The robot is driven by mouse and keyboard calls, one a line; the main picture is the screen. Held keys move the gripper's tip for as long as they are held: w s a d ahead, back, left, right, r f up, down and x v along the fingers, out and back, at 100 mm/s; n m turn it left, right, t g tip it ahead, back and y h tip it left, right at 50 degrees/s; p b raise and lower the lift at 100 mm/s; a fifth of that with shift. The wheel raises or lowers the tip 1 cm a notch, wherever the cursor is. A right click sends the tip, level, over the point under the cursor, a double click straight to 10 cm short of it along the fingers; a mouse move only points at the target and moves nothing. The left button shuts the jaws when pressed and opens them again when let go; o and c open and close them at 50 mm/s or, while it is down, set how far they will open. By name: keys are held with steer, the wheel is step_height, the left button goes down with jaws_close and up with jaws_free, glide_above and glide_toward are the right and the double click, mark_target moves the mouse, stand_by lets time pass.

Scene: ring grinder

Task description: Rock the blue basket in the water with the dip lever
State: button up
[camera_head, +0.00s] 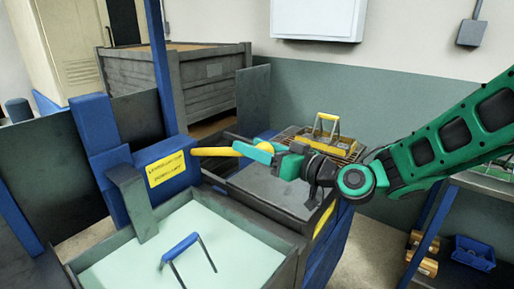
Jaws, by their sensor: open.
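The dip lever (212,152) is a yellow bar that sticks out to the right from a blue post with a yellow label (165,168). My gripper (250,150), with teal fingers, is open at the lever's free right end. One teal fingertip overlaps that end in the picture; I cannot tell whether it touches. The far finger is hard to make out. The blue basket shows only by its blue handle (180,246) on thin dark rods, rising from the pale water (215,228) in the grey tank at the front. The basket's body is hidden under the water.
A grey-topped blue bench (265,192) stands right of the tank, below my gripper. Behind it is a tray with a yellow handle (327,124). A large grey crate (190,85) stands at the back. A shelf with a blue bin (473,252) is at the lower right.

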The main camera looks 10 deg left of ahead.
steer(key=v, duration=1)
steer(key=shift+d, duration=0.3)
steer(key=shift+s, duration=0.1)
